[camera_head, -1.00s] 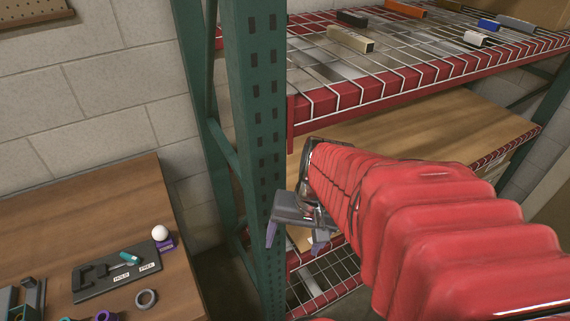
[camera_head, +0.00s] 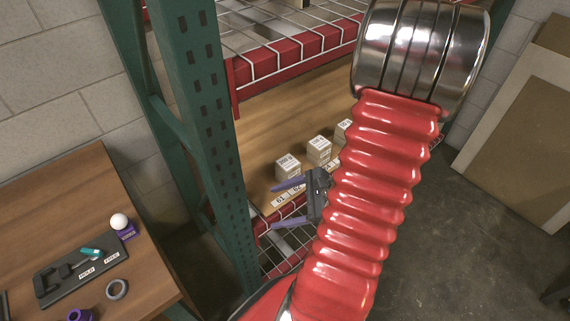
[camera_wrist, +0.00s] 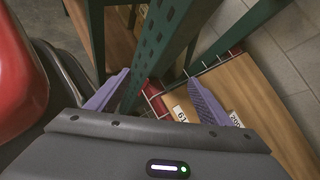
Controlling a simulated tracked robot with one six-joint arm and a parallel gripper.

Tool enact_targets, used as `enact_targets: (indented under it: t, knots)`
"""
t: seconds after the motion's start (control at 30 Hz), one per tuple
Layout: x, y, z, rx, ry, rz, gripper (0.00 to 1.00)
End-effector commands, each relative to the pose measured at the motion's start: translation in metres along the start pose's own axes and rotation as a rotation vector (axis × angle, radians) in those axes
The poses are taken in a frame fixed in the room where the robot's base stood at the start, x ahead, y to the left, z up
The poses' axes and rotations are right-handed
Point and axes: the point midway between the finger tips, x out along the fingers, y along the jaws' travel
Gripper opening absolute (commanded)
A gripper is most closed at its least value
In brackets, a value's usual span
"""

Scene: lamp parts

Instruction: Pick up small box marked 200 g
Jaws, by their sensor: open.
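The small box that seems marked 200 g (camera_head: 287,167) is pale and stands at the left of a row of boxes on the wooden middle shelf (camera_head: 258,140). My gripper (camera_head: 273,207) is open and empty, just in front of and below this box at the shelf's front edge. Its two purple fingers point left in the head view. In the wrist view my gripper (camera_wrist: 158,76) spans the green rack post, with the shelf corner to the right. No box shows in the wrist view.
Two similar boxes, one in the middle (camera_head: 318,150) and one farther right (camera_head: 344,131), stand beyond, the last partly hidden by my arm. A green post (camera_head: 205,130) stands left of the shelf. A wooden table (camera_head: 60,200) with tools is at left.

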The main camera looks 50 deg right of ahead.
Motion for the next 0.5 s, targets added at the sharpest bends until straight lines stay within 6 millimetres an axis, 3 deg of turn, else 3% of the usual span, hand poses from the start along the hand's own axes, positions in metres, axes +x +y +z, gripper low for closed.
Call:
enact_targets:
  t: [0.3,0.5]
  knots:
    - [-0.020,-0.056,-0.068,0.467,-0.100,-0.412,0.73]
    - [-0.040,-0.086,-0.096,0.620,-0.132,-0.603,0.73]
